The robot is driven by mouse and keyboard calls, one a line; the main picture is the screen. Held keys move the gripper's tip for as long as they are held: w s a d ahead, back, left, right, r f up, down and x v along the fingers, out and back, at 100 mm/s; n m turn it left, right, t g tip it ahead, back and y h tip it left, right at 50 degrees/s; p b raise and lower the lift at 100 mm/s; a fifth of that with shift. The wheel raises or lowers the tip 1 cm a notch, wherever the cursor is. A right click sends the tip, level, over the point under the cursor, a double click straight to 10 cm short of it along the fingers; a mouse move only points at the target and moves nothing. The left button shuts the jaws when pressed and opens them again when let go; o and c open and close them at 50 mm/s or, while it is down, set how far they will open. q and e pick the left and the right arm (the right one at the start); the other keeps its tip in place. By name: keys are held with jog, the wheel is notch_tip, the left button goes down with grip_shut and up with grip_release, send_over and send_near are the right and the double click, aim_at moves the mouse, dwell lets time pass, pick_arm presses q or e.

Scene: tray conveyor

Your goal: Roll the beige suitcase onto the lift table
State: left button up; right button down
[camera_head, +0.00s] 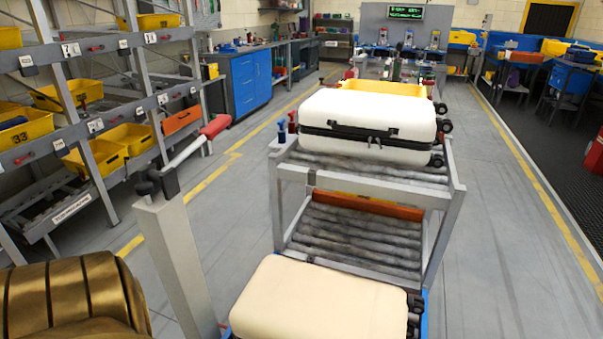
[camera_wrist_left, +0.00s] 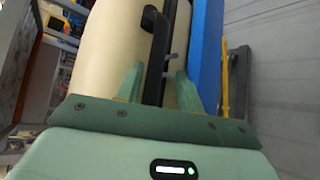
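The beige suitcase (camera_head: 315,303) lies flat at the bottom of the head view on a blue-edged platform (camera_head: 425,303). I cannot tell if this platform is the lift table. The suitcase (camera_wrist_left: 112,45) also fills much of the left wrist view, with its black handle (camera_wrist_left: 157,60) facing me. My left gripper (camera_wrist_left: 160,85) has its two green fingers apart, one on each side of the handle. A gap shows between the handle and the right-hand finger. In the head view this gripper is out of frame. My right gripper is not in view.
Beyond the suitcase stands a two-level grey roller frame (camera_head: 455,195); a white suitcase (camera_head: 368,118) lies on its upper rollers. A grey post (camera_head: 172,255) with a red-gripped lever (camera_head: 213,127) stands left of it. Bin shelves (camera_head: 95,115) line the left. The floor at right is clear.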

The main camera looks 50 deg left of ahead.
pick_arm(q)
jog(key=shift+w+r, duration=0.15)
jog(key=shift+w, duration=0.05)
jog(key=shift+a, duration=0.1)
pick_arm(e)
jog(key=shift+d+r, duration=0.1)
